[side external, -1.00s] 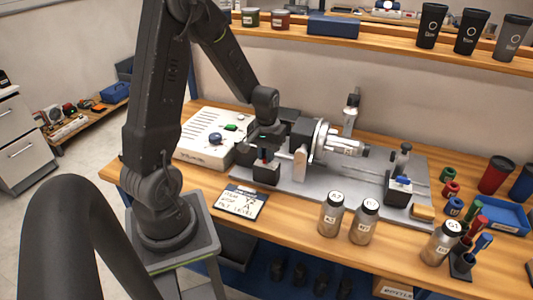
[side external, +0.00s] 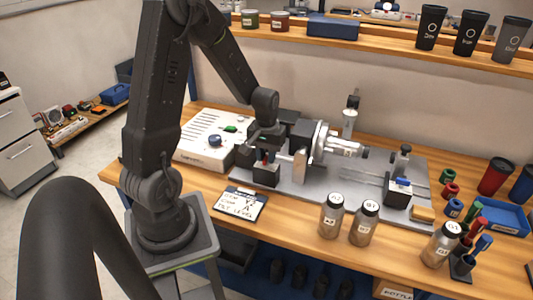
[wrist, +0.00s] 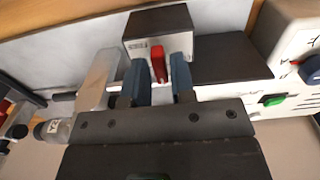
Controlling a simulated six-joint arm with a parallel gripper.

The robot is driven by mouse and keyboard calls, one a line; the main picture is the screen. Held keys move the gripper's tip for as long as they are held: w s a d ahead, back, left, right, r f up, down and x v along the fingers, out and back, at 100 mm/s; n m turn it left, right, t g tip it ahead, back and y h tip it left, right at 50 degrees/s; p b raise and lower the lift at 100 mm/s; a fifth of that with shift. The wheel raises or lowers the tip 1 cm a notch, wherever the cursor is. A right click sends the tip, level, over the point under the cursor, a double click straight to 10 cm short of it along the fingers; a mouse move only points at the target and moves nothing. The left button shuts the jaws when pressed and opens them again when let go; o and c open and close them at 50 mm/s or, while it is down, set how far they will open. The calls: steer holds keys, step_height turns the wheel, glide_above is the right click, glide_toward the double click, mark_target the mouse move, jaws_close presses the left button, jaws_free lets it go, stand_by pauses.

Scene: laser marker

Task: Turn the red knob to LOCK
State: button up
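The red knob (wrist: 164,66) is on the front of a small black-topped block (wrist: 160,20) in the wrist view. In the side view my gripper (side external: 265,150) is low over the dark block (side external: 265,174), and only a bit of red shows there. I cannot tell which marking the knob points to.
A white control box (side external: 205,140) with a blue knob (side external: 215,140) and green switch (side external: 230,128) stands left of the block. A chuck (side external: 320,143) stands to its right on a grey plate. A notice board (side external: 240,203) and bottles (side external: 331,215) are at the front.

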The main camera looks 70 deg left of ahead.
step_height(320, 180, up, 14)
stand_by(0.5)
step_height(320, 180, up, 7)
glide_above(266, 157)
stand_by(0.8)
steer(key=shift+f, duration=0.1)
steer(key=s+d+m+t, duration=0.2)
steer(key=s+d+m, duration=0.2)
steer(key=d, duration=0.5)
steer(key=s+d+m+t, duration=0.3)
steer(key=s+d+m, duration=0.2)
steer(key=d, duration=0.5)
steer(key=shift+s+d+f+t, duration=0.2)
steer(key=shift+d+f+t, duration=0.05)
steer(key=shift+t, duration=0.05)
